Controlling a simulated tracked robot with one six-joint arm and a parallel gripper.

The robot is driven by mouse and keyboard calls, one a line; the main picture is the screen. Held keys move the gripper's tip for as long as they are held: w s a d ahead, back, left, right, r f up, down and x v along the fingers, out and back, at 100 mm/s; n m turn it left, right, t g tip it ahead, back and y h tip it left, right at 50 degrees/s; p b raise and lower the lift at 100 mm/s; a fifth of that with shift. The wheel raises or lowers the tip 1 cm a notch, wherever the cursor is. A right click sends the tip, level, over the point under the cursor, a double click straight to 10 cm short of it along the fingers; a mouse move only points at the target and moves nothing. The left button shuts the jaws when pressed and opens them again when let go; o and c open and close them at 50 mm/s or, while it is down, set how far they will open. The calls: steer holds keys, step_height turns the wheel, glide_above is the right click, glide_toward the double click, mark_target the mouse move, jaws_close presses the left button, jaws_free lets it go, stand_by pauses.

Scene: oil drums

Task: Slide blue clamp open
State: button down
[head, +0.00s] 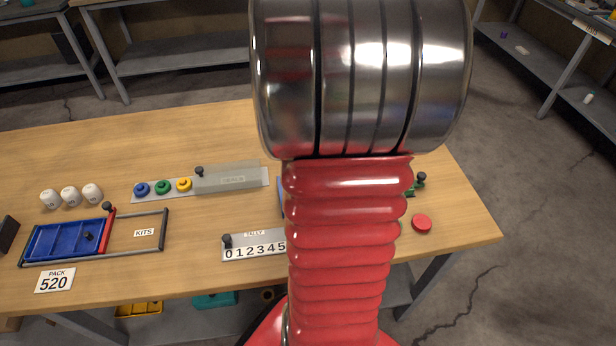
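No part is clearly recognisable as a blue clamp. A narrow blue edge (281,197) shows at the left side of my red arm, mostly hidden behind it. On the right side of the arm, a green part with a black knob (421,178) shows, also partly hidden. My arm's red sleeve and metal drum-shaped link fill the middle of the head view and cover that part of the table. My gripper is not in view.
The wooden table (190,125) holds a blue tray (60,238) with a red bar (107,230) in a dark frame, three white dice-like blocks (70,196), a grey slider strip (225,180) with coloured rings, a number strip (252,247) and a red disc (422,223). The table's back is clear.

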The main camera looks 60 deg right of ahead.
steer(key=shift+s+d, duration=0.15)
steer(key=shift+d, duration=0.05)
steer(key=c, duration=2)
jaws_free()
steer(key=o, duration=0.3)
steer(key=shift+o, duration=0.2)
steer(key=shift+a, duration=0.1)
steer(key=shift+r, duration=0.1)
step_height(320, 180, up, 14)
steer(key=shift+f, duration=0.2)
